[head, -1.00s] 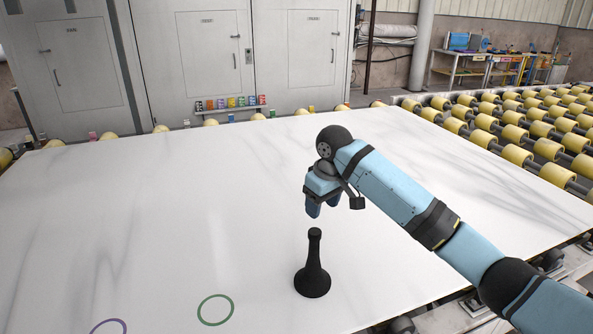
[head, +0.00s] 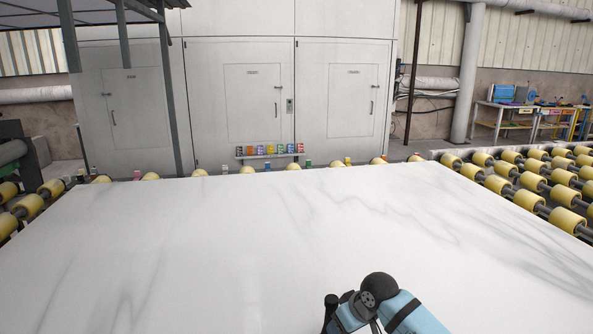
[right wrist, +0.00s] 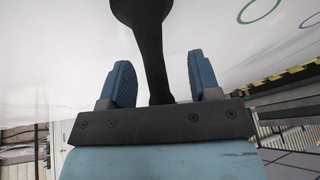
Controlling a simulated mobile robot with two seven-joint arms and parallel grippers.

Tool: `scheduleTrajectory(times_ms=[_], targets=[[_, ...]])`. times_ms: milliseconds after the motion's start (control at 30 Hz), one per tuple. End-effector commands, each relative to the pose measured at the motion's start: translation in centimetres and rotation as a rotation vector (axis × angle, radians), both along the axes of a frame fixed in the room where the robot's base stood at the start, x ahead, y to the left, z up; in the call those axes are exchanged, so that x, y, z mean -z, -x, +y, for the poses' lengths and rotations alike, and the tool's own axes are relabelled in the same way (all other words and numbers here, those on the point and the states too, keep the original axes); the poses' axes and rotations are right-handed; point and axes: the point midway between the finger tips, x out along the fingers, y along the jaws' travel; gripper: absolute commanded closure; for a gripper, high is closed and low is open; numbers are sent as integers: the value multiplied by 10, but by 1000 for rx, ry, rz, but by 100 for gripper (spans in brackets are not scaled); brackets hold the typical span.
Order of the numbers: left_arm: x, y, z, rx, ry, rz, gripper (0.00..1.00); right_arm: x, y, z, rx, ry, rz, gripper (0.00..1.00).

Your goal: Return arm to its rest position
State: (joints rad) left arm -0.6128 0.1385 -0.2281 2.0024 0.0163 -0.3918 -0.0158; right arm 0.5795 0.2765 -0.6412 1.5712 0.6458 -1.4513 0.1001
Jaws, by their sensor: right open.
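A black pin with a narrow neck and wide base stands on the white stone slab (head: 200,250). In the head view only its upper part (head: 330,312) shows at the bottom edge, beside my right wrist. The right wrist view shows the pin (right wrist: 152,45) upside down, its neck reaching between the blue fingers of my right gripper (right wrist: 160,62). The fingers are open, with a gap on each side of the neck. I cannot tell how far the pin is from the gripper in depth. My left gripper is not in view.
A green ring (right wrist: 258,10) and part of a purple ring (right wrist: 311,20) mark the slab in the right wrist view. Yellow rollers (head: 527,199) lie beyond the right edge. A small shelf of coloured items (head: 270,151) is at the back. Most of the slab is clear.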

Motion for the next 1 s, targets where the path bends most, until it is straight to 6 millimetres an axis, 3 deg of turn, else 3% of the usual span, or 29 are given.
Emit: scheduleTrajectory(times_ms=[33, 200, 500, 800, 1000], targets=[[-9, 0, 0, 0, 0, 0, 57, 15, 17, 4, 11, -36, -13, 43], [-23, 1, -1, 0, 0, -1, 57, 55, 62, 8, 69, -134, -106, 43], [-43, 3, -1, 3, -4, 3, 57, 97, 157, -12, 204, -222, -283, 43], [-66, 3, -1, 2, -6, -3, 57, 101, 266, -58, 314, -193, -466, 43], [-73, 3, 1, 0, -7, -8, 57, 92, 310, -79, 336, -155, -544, 43]])
